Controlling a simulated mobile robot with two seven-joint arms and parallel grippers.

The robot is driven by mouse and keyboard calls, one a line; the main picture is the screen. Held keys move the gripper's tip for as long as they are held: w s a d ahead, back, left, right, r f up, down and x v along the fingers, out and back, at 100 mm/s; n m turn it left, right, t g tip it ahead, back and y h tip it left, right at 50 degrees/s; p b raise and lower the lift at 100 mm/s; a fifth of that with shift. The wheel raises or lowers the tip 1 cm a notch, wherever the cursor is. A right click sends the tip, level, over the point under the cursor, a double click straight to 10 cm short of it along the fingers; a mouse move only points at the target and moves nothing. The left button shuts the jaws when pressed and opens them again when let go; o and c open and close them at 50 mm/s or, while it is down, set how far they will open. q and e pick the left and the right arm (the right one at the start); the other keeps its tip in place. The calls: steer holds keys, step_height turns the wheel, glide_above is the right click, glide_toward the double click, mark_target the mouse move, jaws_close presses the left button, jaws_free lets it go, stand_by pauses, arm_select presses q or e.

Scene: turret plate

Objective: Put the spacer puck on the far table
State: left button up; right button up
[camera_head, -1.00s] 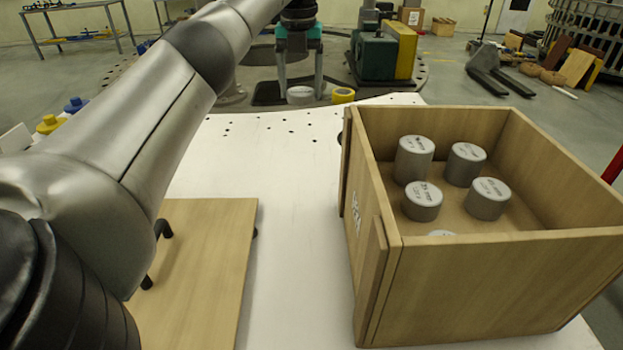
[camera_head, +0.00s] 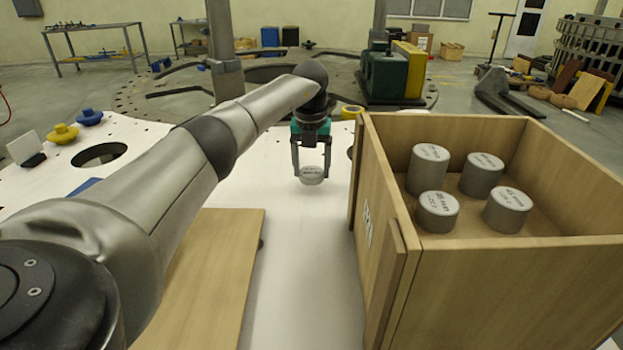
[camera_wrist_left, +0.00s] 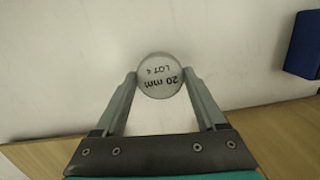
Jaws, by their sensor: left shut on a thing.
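The spacer puck (camera_head: 312,175) is a short grey cylinder. It is held between the fingertips of my left gripper (camera_head: 311,168), over the white surface. In the left wrist view the puck (camera_wrist_left: 160,76) shows its top marked "20 mm LOT 4", with a finger on each side. Whether it touches the surface below cannot be told. Two tables stand at the back left: a grey one with small items on it (camera_head: 92,27) and another partly hidden one (camera_head: 186,22). Which is the far table is not marked. My right gripper is not in view.
An open wooden crate (camera_head: 500,280) with several taller grey cylinders (camera_head: 483,175) stands at right. A wooden board (camera_head: 215,270) lies at left. The white surface (camera_head: 300,235) between them is clear. Yellow (camera_head: 62,134) and blue (camera_head: 89,117) knobs sit at far left.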

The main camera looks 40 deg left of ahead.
mark_target(311, 176)
arm_select(q)
steer(key=shift+f, duration=1.4)
steer(key=shift+f, duration=0.1)
steer(key=o, duration=1.5)
steer(key=shift+c, duration=0.2)
step_height(311, 176, up, 12)
steer(key=s+p, duration=0.1)
steer(key=shift+d+p, duration=0.35)
steer(key=shift+d, duration=0.05)
steer(key=shift+s, duration=0.1)
